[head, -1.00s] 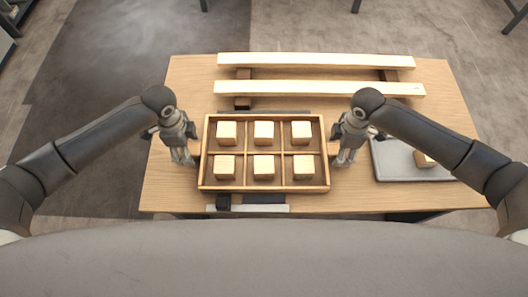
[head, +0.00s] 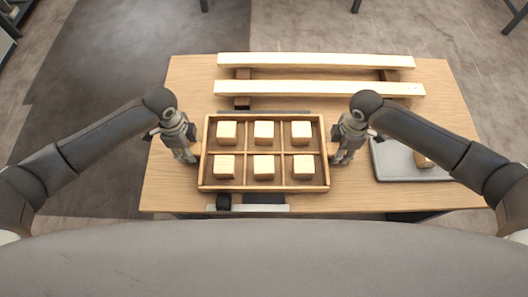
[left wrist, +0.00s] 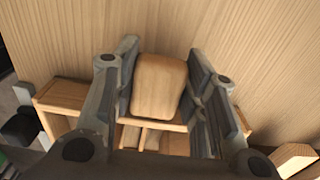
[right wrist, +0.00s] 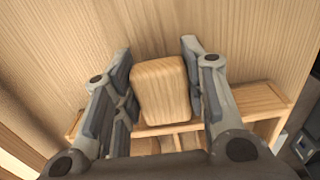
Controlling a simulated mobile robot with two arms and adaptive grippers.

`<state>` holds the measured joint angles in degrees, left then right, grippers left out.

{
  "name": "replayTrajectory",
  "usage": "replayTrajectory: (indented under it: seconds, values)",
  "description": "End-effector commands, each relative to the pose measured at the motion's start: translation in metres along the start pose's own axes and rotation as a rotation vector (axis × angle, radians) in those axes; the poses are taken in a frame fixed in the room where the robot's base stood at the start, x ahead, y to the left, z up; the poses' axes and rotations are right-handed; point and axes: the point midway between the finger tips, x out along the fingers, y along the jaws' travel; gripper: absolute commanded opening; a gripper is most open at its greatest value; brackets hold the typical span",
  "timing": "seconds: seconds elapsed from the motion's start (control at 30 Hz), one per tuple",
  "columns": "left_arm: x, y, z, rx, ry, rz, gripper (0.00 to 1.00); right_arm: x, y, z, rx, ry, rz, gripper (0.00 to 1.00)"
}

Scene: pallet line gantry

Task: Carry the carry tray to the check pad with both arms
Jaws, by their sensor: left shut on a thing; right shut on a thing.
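The carry tray (head: 264,189) is a wooden frame with several compartments, and each holds a pale wooden block. It lies at the middle of the table in the head view. My left gripper (head: 191,158) is at its left side, shut on the tray's left handle (left wrist: 158,88), a rounded wooden block. My right gripper (head: 338,158) is at its right side, shut on the right handle (right wrist: 161,90). A dark surface (head: 265,199) shows at the tray's near edge; I cannot tell whether it is the check pad. The tray hides most of what lies under it.
A grey tray (head: 394,172) with a wooden piece (head: 423,160) is on the right of the table. Two long pale beams (head: 320,88) lie on dark supports behind the carry tray. The table's (head: 175,200) left part is clear. A light strip (head: 270,208) lies at the near edge.

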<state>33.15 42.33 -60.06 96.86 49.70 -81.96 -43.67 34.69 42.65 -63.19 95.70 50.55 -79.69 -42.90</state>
Motion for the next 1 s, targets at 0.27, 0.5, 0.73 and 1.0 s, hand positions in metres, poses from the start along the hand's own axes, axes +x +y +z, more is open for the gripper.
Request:
replayTrajectory:
  seconds: [0.27,0.5,0.73,1.0]
  values:
    - [-0.004,-0.001,0.000,-0.001,0.000,-0.003,0.02,-0.004,0.001,0.000,0.000,0.000,0.002,0.01]
    - [-0.018,-0.001,0.000,-0.001,0.000,-0.003,0.02,-0.018,0.001,0.000,0.000,0.000,0.002,0.01]
    - [-0.038,-0.001,0.000,-0.001,0.000,-0.002,0.02,-0.038,0.001,0.000,0.000,0.000,0.002,0.01]
    - [-0.051,-0.001,0.001,-0.001,-0.001,-0.002,0.02,-0.051,0.001,0.000,0.000,0.000,0.002,0.01]
